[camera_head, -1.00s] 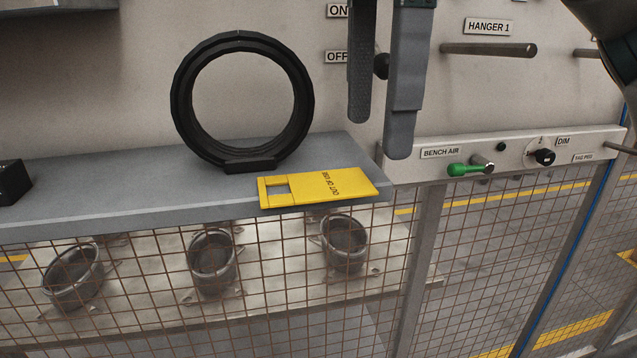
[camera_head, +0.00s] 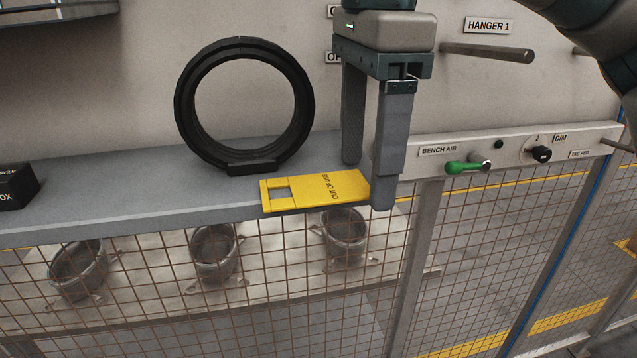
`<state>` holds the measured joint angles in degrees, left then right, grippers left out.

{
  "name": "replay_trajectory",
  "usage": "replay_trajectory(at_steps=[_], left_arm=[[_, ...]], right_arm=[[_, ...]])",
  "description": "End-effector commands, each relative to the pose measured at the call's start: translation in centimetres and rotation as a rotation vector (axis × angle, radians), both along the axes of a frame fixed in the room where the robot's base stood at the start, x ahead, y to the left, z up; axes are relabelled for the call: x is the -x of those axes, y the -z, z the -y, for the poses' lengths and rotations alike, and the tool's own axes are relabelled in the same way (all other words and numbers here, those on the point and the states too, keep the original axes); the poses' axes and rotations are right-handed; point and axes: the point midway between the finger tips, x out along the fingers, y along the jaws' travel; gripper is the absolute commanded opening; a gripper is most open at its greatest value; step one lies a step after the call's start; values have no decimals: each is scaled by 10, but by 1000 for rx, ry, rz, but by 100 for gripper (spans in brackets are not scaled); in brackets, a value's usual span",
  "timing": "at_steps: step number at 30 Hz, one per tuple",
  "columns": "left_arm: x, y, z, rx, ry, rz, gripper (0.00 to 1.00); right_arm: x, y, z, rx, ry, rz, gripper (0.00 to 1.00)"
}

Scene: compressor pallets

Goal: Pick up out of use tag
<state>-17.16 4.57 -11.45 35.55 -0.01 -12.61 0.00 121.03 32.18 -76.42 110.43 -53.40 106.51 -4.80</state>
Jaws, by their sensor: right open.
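The yellow out of use tag (camera_head: 315,190) lies flat on the front right part of the grey shelf, its slotted end to the left. My right gripper (camera_head: 367,185) points down at the tag's right end, open and empty. One finger is behind the tag and the other is in front of its right end, hiding that corner. I cannot tell whether a finger touches the tag. My left gripper is not in view.
A black ring (camera_head: 243,105) stands upright on the grey shelf (camera_head: 120,190), behind the tag. A black box (camera_head: 18,187) is at the left. A panel with a green lever (camera_head: 465,168) is at the right. Wire mesh (camera_head: 270,285) hangs below the shelf.

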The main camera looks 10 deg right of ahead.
Motion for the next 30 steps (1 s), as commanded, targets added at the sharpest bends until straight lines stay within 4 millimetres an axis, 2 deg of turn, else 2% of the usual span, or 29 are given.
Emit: replay_trajectory(at_steps=[17,20,23,30], left_arm=[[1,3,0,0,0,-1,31],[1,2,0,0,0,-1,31],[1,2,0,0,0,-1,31],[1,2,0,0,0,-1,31]], right_arm=[[0,2,0,0,-1,0,69],[0,1,0,0,-1,0,50],[0,2,0,0,-1,-1,26],[0,2,0,1,-1,-1,25]])
